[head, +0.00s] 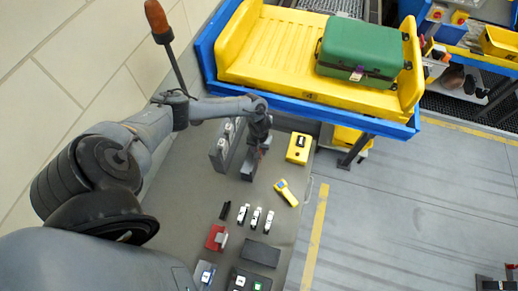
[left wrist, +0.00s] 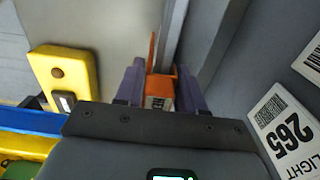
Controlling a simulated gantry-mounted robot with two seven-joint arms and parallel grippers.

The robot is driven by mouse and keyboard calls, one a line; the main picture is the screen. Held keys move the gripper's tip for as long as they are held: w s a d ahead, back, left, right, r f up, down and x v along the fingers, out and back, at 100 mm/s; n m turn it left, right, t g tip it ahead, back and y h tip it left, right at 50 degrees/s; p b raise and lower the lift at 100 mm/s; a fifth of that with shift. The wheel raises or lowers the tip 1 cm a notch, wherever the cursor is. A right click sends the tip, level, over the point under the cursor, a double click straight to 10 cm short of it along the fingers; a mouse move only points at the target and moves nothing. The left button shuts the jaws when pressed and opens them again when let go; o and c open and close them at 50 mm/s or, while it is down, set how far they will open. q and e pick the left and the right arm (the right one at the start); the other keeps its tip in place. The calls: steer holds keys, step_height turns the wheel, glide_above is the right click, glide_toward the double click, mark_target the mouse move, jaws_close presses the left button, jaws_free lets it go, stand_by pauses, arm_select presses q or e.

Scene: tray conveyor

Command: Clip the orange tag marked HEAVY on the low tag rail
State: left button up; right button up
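My left gripper (head: 262,150) is low over the grey work table, beside the low tag rail (head: 248,168). In the left wrist view its two purple-grey fingers (left wrist: 160,88) are closed on the orange tag (left wrist: 160,90), which stands up between them. The tag's white printed part is partly hidden, and I cannot read HEAVY on it. A grey metal rail edge (left wrist: 205,35) runs right beside the tag; whether they touch is unclear. My right gripper is not in view.
A taller rail (head: 222,150) with white tags stands left; tags reading LIGHT 265 (left wrist: 290,135) show close to the gripper. A yellow box (head: 299,148) and yellow handheld device (head: 286,193) lie right. The green case (head: 360,50) sits on the yellow tray (head: 265,45).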

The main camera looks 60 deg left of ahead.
arm_select(q)
steer(key=o, duration=0.5)
steer(key=shift+r, duration=0.1)
